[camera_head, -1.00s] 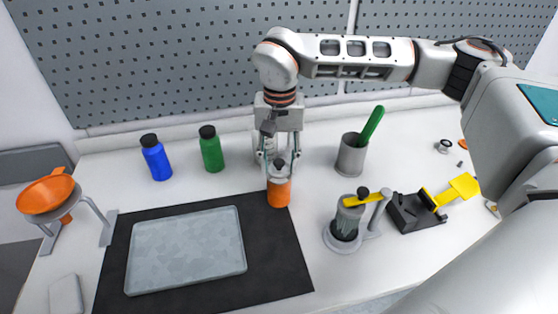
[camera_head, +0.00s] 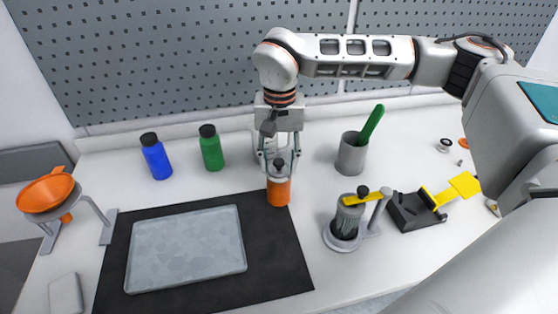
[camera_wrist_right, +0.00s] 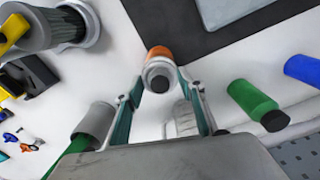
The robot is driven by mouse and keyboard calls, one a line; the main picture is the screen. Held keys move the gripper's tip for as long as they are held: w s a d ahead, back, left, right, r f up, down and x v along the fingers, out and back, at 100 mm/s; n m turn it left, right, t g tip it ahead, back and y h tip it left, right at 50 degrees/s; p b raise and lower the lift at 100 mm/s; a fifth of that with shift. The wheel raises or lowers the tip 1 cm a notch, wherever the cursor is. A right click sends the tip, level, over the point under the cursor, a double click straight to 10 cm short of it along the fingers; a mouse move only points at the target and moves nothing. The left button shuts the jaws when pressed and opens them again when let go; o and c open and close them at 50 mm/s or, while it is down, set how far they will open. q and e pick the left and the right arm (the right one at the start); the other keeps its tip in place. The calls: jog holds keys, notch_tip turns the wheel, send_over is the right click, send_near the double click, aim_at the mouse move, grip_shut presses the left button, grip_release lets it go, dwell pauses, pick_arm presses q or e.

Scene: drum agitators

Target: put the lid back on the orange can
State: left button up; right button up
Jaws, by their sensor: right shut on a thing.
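The orange can (camera_head: 279,193) stands upright at the right part of the dark mat's back edge. A grey lid with a black knob (camera_wrist_right: 159,79) is over the can's top, and orange shows around it in the right wrist view. My right gripper (camera_head: 279,167) points down over the can, with its fingers on both sides of the lid; it is shut on the lid. The lid looks level and lined up with the can. I cannot tell whether it is fully seated. My left gripper is not in view.
A blue bottle (camera_head: 156,157) and a green bottle (camera_head: 211,148) stand left. A grey cup (camera_head: 352,155) with a green handle stands right, near a grey agitator stand (camera_head: 343,226) and a black-yellow device (camera_head: 416,213). A grey tray (camera_head: 186,250) lies on the mat (camera_head: 283,262). An orange funnel (camera_head: 48,194) stands far left.

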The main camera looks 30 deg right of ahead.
jog(key=o, duration=1.4)
jog(key=shift+c, duration=0.2)
jog(key=shift+r, duration=3.5)
grip_shut()
